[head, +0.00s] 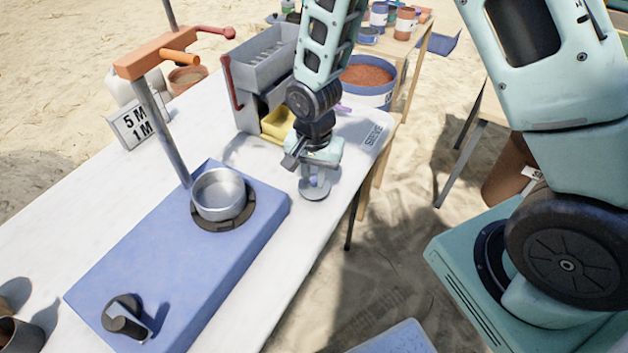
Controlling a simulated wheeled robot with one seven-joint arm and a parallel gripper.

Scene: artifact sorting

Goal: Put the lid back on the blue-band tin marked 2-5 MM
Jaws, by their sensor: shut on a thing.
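My gripper (314,176) is low over the right part of the white table. It is shut on a small round metal piece that looks like a lid (314,191). The piece is at or just above the tabletop; I cannot tell whether it touches. Small banded tins (378,14) stand on the far table at the top. One of them shows blue, but its marking is too small to read. I cannot tell which tin is the 2-5 MM one.
A metal pan (219,194) sits on a blue base (165,259) left of my gripper, beside a post. Behind my gripper are a grey hopper (263,68), a yellow item (278,123) and a blue-walled bucket of reddish soil (373,97).

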